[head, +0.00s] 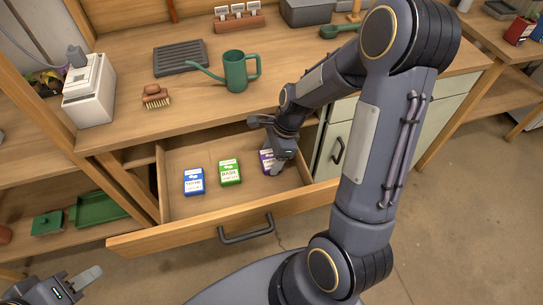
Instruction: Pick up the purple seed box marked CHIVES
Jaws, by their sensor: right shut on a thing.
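The purple seed box (266,157) is at the right side of the open drawer (180,207), partly hidden behind my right gripper. My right gripper (275,165) reaches down into the drawer and is shut on the purple box. The box's marking is too covered to read. A green box marked BASIL (230,172) and a blue box (193,182) stand to its left in the drawer. My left gripper (85,283) is at the bottom left, away from the drawer, and its finger opening is not clear.
The drawer front with its dark handle (246,232) juts out below the worktop (190,115).

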